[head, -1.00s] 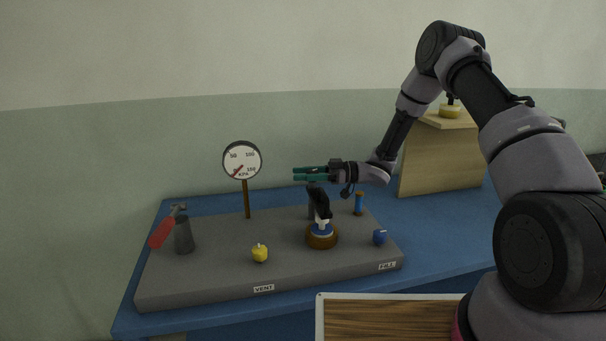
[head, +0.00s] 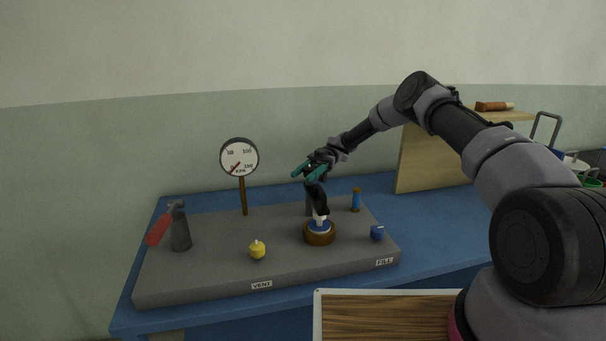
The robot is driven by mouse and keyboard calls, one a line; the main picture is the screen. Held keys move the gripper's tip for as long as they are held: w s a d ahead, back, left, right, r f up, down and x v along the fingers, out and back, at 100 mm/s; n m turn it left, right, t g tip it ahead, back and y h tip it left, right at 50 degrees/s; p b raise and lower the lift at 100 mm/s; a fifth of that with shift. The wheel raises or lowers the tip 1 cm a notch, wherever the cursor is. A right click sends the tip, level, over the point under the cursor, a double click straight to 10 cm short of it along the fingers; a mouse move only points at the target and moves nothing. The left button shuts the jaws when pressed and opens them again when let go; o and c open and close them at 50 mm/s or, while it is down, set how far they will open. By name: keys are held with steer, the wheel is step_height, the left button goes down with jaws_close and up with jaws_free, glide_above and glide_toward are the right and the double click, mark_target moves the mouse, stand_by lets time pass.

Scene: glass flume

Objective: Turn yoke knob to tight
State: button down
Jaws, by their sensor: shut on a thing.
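The yoke is a dark upright fitting (head: 319,199) with a leaning black part and a white and blue lower piece. It stands on a round brown base (head: 319,238) on the grey board. My gripper (head: 305,171), with teal fingers, is at the top of this fitting, tilted with its fingers pointing left and slightly down. It is shut on the yoke knob, which the fingers mostly hide. The knob's marks for tight or loose cannot be made out.
The grey board (head: 210,282) lies on a blue table (head: 440,239). A dial gauge (head: 239,157) stands at the back left, with a dark cylinder and red handle (head: 160,228) left. A yellow knob (head: 257,250) and blue knob (head: 377,232) sit near the front.

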steer(key=shift+s+d+n+g+h, duration=0.15)
steer(key=shift+n+g+h, duration=0.2)
steer(key=shift+n+h, duration=0.4)
steer(key=shift+w+d+n+g+h, duration=0.15)
steer(key=shift+n+g+h, duration=0.25)
steer(key=shift+h, duration=0.65)
steer(key=shift+s+n+h, duration=0.15)
steer(key=shift+n+h, duration=0.3)
steer(key=shift+h, duration=0.15)
steer(key=shift+c, duration=1.9)
jaws_free()
